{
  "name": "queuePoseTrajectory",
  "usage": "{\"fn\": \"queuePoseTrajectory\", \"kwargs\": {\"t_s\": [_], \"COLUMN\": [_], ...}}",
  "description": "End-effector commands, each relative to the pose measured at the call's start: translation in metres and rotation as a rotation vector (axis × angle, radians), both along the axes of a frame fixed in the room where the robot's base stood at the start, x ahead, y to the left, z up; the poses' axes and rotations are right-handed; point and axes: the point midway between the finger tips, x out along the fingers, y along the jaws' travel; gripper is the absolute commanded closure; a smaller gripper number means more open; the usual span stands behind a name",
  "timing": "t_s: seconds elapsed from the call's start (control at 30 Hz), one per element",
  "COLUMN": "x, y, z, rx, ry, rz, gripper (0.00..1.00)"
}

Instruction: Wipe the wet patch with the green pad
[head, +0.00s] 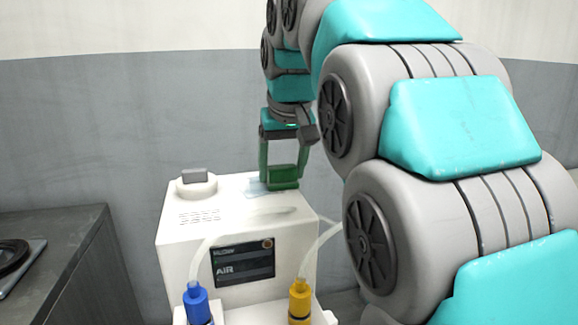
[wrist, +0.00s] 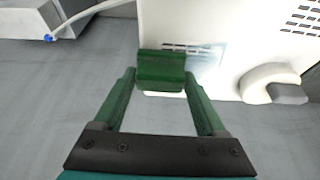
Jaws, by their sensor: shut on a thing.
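The green pad (head: 284,177) is held between the fingers of my gripper (head: 283,168), low over the back right part of the white machine's top. In the wrist view the pad (wrist: 161,70) sits between the two green fingertips of my gripper (wrist: 162,78). The wet patch (head: 257,188) is a faint bluish area on the machine's top, just left of the pad. In the wrist view the wet patch (wrist: 208,56) shows beside the pad and is partly hidden by it. I cannot tell whether the pad touches the surface.
The white machine (head: 180,240) has a raised grey-topped knob (head: 195,180) at its back left and slots on top. A blue-capped bottle (head: 197,302) and a yellow one (head: 299,302) with hoses stand in front. A dark counter (head: 60,240) is at left.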

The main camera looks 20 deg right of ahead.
Motion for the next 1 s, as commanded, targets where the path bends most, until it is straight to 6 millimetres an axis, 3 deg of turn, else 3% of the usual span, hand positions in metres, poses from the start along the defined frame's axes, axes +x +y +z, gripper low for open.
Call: {"fn": "queuePoseTrajectory", "kwargs": {"t_s": [0.73, 1.0], "x": [0.000, 0.000], "y": [0.047, 0.055], "z": [-0.001, 0.000], "rx": [0.001, 0.000], "ry": [0.005, 0.003], "rz": [0.004, 0.002], "gripper": [0.71, 0.71]}}
